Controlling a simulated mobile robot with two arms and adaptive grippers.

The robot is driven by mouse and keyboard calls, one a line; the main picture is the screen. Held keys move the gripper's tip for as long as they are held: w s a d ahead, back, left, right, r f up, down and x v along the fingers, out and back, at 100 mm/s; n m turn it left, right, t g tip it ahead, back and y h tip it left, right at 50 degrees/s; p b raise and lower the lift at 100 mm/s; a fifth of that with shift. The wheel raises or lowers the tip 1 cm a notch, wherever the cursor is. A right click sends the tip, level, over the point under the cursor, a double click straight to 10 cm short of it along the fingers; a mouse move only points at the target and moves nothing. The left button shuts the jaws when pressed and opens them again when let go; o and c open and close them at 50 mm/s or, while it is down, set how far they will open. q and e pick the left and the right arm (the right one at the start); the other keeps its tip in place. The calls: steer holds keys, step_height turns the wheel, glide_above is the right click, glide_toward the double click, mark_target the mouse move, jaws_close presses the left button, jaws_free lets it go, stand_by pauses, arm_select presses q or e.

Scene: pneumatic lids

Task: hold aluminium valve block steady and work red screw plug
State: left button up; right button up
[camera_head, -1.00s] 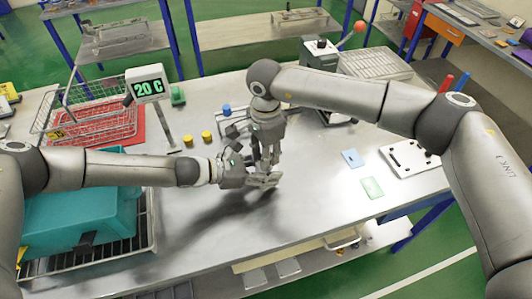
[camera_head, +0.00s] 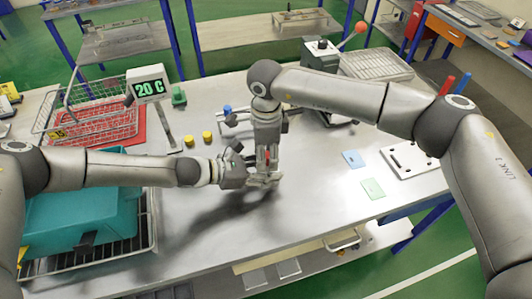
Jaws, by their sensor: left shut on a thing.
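My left gripper (camera_head: 262,180) reaches in low from the left and is shut on the aluminium valve block (camera_head: 270,183), a small grey piece mostly hidden by both grippers, close above the bench. My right gripper (camera_head: 267,167) points straight down right over the block. A small patch of red, apparently the red screw plug (camera_head: 267,156), shows between its fingers. The fingers are too small and overlapped to tell whether they are closed on the plug.
Two yellow caps (camera_head: 207,137) and a blue-topped part (camera_head: 227,109) stand behind the grippers. A wire basket (camera_head: 95,125), a 20 C display (camera_head: 149,85) and a teal case (camera_head: 80,215) are left. The bench front is clear; blue and green cards (camera_head: 372,188) lie right.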

stand_by(0.3)
steer(key=shift+r, duration=3.5)
steer(key=shift+r, duration=0.15)
step_height(320, 180, up, 12)
arm_select(q)
steer(key=o, duration=1.4)
steer(key=shift+o, duration=0.2)
